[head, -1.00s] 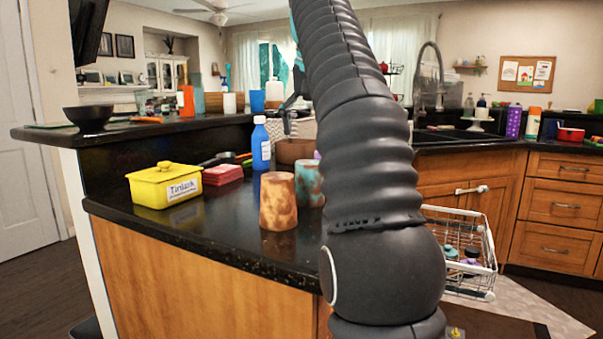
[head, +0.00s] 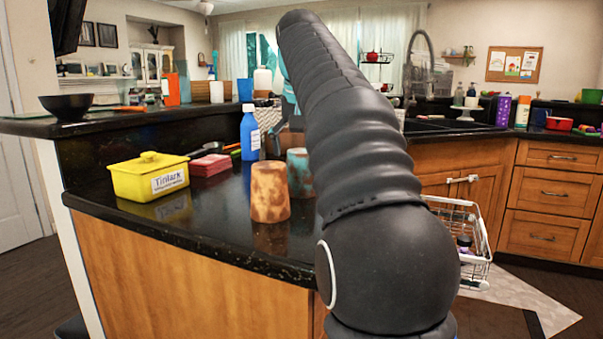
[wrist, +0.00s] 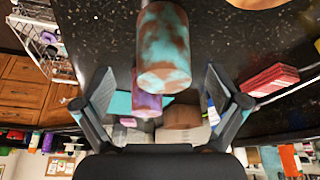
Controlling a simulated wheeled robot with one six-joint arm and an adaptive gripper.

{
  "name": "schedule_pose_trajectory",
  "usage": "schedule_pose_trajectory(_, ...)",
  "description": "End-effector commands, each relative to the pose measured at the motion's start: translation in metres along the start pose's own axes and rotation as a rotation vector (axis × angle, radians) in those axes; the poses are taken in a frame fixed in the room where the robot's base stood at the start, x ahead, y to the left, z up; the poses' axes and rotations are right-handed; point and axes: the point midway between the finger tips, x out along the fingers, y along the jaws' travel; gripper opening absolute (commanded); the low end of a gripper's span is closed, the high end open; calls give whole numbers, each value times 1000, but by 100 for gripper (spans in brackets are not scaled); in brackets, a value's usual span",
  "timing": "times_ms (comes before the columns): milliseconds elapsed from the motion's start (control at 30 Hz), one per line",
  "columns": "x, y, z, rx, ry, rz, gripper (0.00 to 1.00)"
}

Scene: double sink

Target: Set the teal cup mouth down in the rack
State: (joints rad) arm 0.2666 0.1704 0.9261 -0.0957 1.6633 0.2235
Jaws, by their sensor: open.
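The teal cup (head: 299,174), blotched with brown, stands on the black counter behind a brown cup (head: 269,192), partly hidden by my arm. In the wrist view the teal cup (wrist: 165,38) is ahead of my gripper (wrist: 160,78), roughly centred between its spread fingers. The fingers are open and hold nothing.
A yellow lidded box (head: 149,178), red napkins (head: 210,165) and a blue bottle (head: 250,135) stand left of the cups. In the wrist view a purple item (wrist: 147,104) and a brown bowl (wrist: 183,117) lie beyond the cup. The counter's front is clear.

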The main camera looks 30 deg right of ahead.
Motion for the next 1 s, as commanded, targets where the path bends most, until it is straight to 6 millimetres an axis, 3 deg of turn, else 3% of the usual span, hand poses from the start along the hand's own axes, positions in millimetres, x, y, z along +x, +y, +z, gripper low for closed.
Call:
schedule_pose_trajectory(233, 14, -2, 0, -1, -1, 0, 96)
schedule_pose_trajectory(500, 50, -4, -2, -1, -3, -1, 96)
schedule_pose_trajectory(767, 53, -5, -3, 0, 0, -2, 96)
schedule_pose_trajectory(867, 53, -4, -3, 0, 0, -2, 76)
schedule_pose_trajectory(1000, 53, -4, -3, 0, -1, -2, 41)
